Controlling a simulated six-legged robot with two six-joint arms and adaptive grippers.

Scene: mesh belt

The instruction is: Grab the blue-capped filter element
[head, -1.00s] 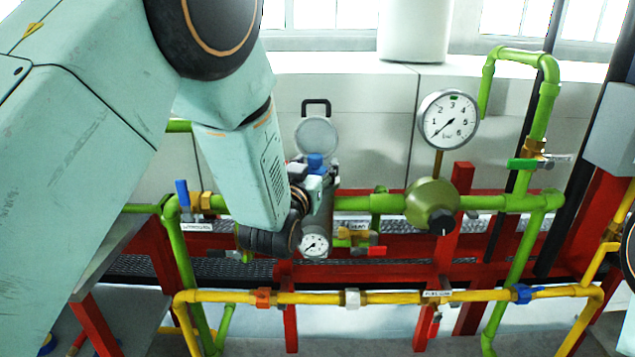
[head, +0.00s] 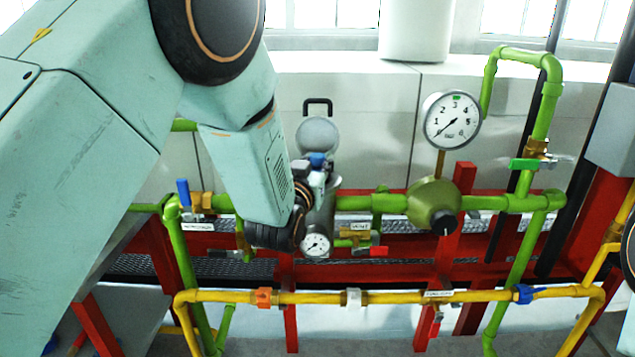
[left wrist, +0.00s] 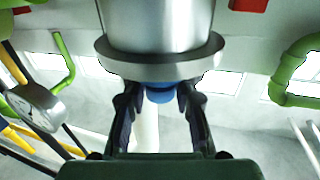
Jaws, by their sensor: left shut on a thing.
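The blue cap of the filter element (head: 317,159) shows at the mouth of a grey metal filter housing (head: 322,212) on the green pipe. In the left wrist view the blue cap (left wrist: 160,94) lies between my two dark fingers, just beyond the rim of the silver housing (left wrist: 160,40). My left gripper (head: 316,172) is shut on the filter element at its cap. In the head view the wrist hides part of the housing. How far the element sits inside the housing cannot be told. My right gripper is not in view.
The round housing lid (head: 317,135) with its black handle stands open behind the cap. A small gauge (head: 317,245) sits on the housing front. A large gauge (head: 452,120) and green regulator (head: 433,207) stand to the right. A yellow pipe (head: 400,297) runs in front.

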